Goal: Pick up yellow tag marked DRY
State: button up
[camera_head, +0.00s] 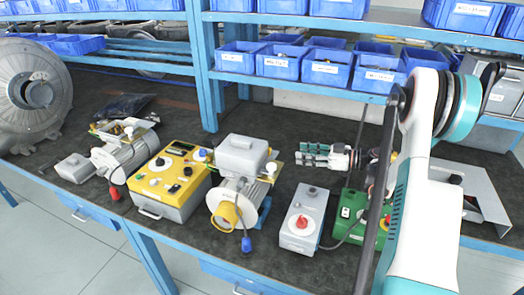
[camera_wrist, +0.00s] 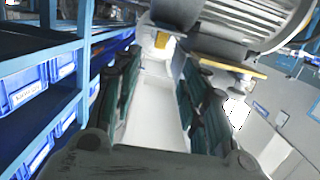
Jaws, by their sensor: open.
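I cannot read DRY on anything. A small yellow piece (camera_head: 272,170) shows at the right side of the middle motor (camera_head: 240,190) in the head view; I cannot tell whether it is the tag. In the wrist view a small yellow piece (camera_wrist: 162,40) lies beyond the fingertips, and a yellow strip (camera_wrist: 235,67) runs under the grey motor body. My gripper (camera_head: 302,154) is open, its teal fingers pointing left toward the middle motor, a short gap away. In the wrist view my gripper (camera_wrist: 158,72) has nothing visibly held between its fingers.
A yellow control box (camera_head: 170,185) and another motor (camera_head: 125,155) stand left. A grey switch box (camera_head: 302,220) and a green box (camera_head: 350,215) stand in front of my arm. Blue bins (camera_head: 325,68) line the shelf behind. A large blower (camera_head: 35,90) is far left.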

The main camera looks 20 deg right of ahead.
jog(key=b, duration=0.1)
send_near(271, 155)
jog(key=w+a+r, duration=0.2)
jog(key=w+a, duration=0.1)
jog(key=shift+r+b+x, duration=0.2)
jog(key=shift+b+x, duration=0.85)
jog(key=shift+x, duration=1.85)
jog(key=shift+r, duration=0.1)
grip_shut()
